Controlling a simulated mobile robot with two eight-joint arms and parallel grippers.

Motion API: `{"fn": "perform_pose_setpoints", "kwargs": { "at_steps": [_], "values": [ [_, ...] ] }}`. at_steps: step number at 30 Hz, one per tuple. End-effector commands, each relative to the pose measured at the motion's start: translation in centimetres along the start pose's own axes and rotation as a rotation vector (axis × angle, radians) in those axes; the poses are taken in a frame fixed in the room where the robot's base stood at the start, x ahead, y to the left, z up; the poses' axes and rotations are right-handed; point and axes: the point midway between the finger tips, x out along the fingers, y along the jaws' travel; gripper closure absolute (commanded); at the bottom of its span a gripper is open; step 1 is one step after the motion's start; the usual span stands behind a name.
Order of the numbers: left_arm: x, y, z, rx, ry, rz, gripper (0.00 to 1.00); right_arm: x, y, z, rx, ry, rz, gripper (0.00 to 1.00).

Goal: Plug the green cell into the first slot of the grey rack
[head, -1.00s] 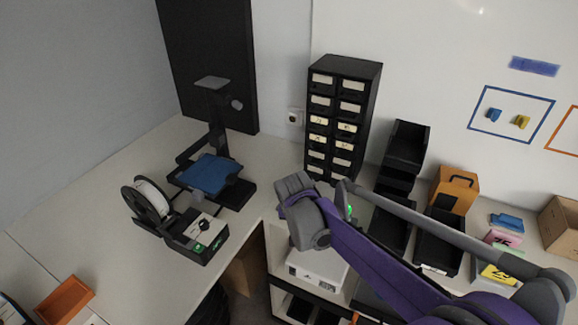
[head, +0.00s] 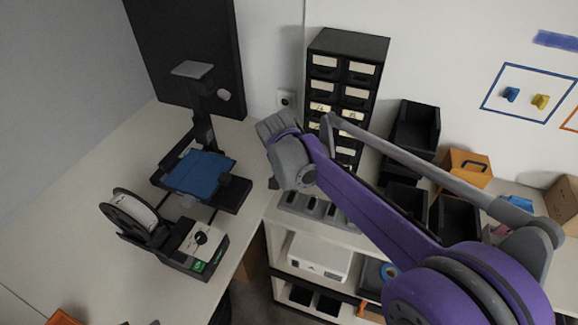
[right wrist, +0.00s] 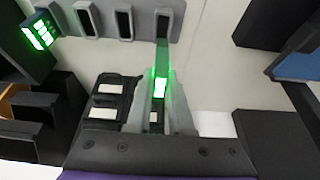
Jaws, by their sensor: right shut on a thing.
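The green cell (right wrist: 160,86) is between the fingers of my right gripper (right wrist: 162,78) in the right wrist view, its bright green light showing. The gripper is shut on it. The cell's dark green upper part points at the end slot of the grey rack (right wrist: 143,22), at the right of the slots visible there. I cannot tell whether its tip is inside that slot. In the head view the grey rack (head: 315,206) lies on the counter, partly behind my right arm, which hides the cell. My left gripper is not in view.
A black box with a green-lit face (right wrist: 38,36) stands beside the rack in the right wrist view. In the head view, a black drawer cabinet (head: 345,48) stands behind the rack. A printer with a blue bed (head: 197,173) stands to the left. Black bins (head: 414,130) stand right.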

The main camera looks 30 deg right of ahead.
Motion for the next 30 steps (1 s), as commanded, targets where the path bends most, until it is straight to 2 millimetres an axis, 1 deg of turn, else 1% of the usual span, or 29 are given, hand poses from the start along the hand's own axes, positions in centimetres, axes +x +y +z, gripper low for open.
{"fn": "perform_pose_setpoints", "kwargs": {
  "at_steps": [1, 12, 15, 20, 30],
  "values": [
    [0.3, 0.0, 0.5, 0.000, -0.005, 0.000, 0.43, 0.6, 0.1, 0.3, -0.001, -0.002, 0.002, 1.00],
    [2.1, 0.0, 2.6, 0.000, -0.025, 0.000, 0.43, 3.7, 0.1, 1.6, -0.001, -0.001, 0.001, 1.00],
    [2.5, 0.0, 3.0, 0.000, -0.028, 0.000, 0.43, 4.3, 0.0, 1.8, -0.001, -0.001, 0.001, 1.00],
    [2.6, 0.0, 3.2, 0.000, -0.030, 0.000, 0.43, 4.6, 0.0, 1.9, -0.001, 0.000, 0.000, 1.00],
    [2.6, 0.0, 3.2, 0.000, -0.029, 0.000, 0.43, 4.5, 0.0, 1.9, 0.000, 0.000, -0.001, 1.00]
  ]
}}
